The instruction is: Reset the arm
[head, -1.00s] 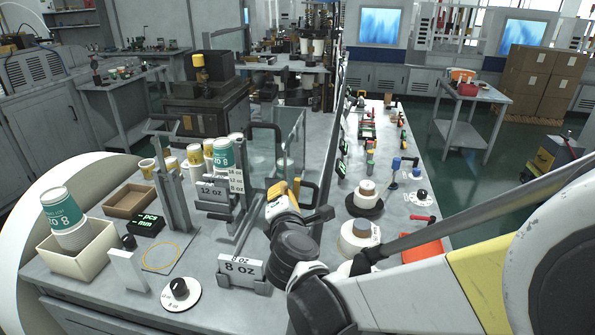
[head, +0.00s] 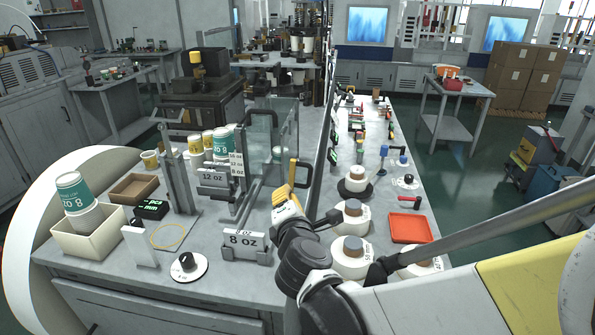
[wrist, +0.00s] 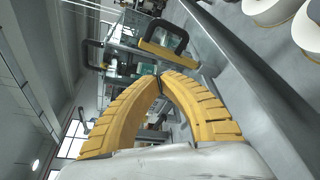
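My gripper (wrist: 159,74) has two curved yellow fingers whose tips meet in the wrist view, with nothing visible between them. In the head view the gripper (head: 284,192) is above the right part of the left workbench, behind the "8 OZ" sign. My arm reaches to it from the lower right, bent at dark joints. A black handle with a yellow strip (wrist: 168,54) lies just beyond the fingertips. The handle also shows in the head view (head: 293,174), close to the gripper; I cannot tell whether they touch.
The "8 OZ" sign (head: 243,242) stands just left of my arm. Glass panels (head: 262,135) and stacked cups (head: 222,140) are farther back. White rolls (head: 351,216) and a red tray (head: 409,228) are on the right bench. The aisle floor beyond is open.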

